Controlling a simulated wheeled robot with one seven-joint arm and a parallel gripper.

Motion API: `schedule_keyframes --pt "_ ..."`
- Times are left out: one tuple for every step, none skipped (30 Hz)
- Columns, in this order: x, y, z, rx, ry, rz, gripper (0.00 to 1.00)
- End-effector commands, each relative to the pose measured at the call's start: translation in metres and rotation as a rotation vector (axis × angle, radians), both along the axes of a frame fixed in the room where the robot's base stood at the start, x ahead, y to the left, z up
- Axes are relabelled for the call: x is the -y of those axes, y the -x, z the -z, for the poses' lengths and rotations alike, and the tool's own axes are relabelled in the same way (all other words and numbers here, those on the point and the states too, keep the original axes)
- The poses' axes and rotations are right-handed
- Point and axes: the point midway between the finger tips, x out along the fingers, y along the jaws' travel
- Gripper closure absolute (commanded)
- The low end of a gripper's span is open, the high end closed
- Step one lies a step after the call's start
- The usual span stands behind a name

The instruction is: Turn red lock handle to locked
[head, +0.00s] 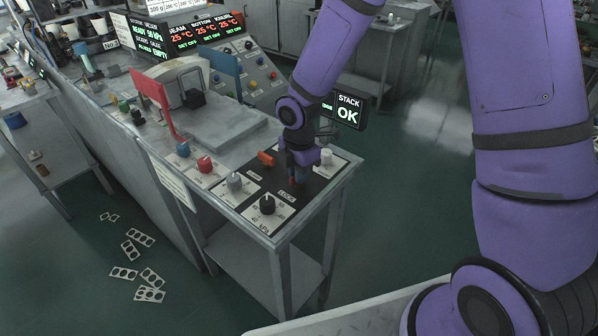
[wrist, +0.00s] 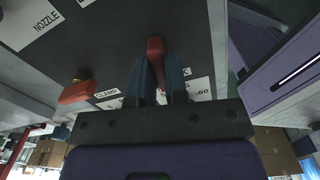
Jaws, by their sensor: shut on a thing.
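My gripper (head: 299,170) is over the black panel (head: 262,178) at the corner of the grey bench. In the wrist view its two blue-grey fingers (wrist: 159,85) are shut on a red lock handle (wrist: 155,50), one on each side. In the head view this handle shows only as a small red bit (head: 292,182) beside the fingers; the rest is hidden. A label by it in the wrist view is partly covered, with a K legible. An orange-red handle (head: 265,158) stands apart to the left; it also shows in the wrist view (wrist: 77,92) near a CLAMP label.
A black knob (head: 267,204), a grey knob (head: 235,182) and a red knob (head: 204,163) stand along the front edge. A white knob (head: 326,157) is right of my gripper. A display (head: 347,109) behind reads STACK OK. A red flag-like plate (head: 152,92) rises further left.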

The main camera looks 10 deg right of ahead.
Motion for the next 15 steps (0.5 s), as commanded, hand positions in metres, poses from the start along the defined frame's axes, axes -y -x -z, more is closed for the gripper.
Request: schedule_keyframes --pt "-0.0006 -0.0002 -0.0004 0.001 0.000 0.038 1.00" --pt "-0.0007 -0.0002 -0.0004 0.002 0.000 0.066 1.00" --pt "-0.0005 -0.0003 -0.0005 0.002 0.000 0.103 1.00" --pt "-0.0003 -0.0003 -0.0005 0.001 0.001 0.132 1.00" --pt "-0.0003 -0.0003 -0.0005 0.002 0.000 0.160 1.00" --pt "-0.0003 -0.0003 -0.0005 0.001 0.000 0.199 1.00" --pt "-0.0004 -0.0004 -0.0005 0.002 -0.001 0.227 1.00" --pt "-0.0005 -0.0003 -0.0006 0.002 -0.001 0.256 1.00" --pt "-0.0006 -0.0003 -0.0006 0.002 0.000 0.293 1.00" --pt "-0.0006 -0.0003 -0.0006 0.002 0.000 0.322 1.00" --pt "-0.0005 -0.0003 -0.0006 0.002 0.000 0.351 1.00" --pt "-0.0004 -0.0004 -0.0006 0.002 0.000 0.390 1.00" --pt "-0.0004 -0.0004 -0.0007 0.002 0.000 0.418 1.00" --pt "-0.0004 -0.0004 -0.0007 0.002 0.000 0.446 1.00" --pt "-0.0004 -0.0005 -0.0007 0.002 0.000 0.484 1.00"
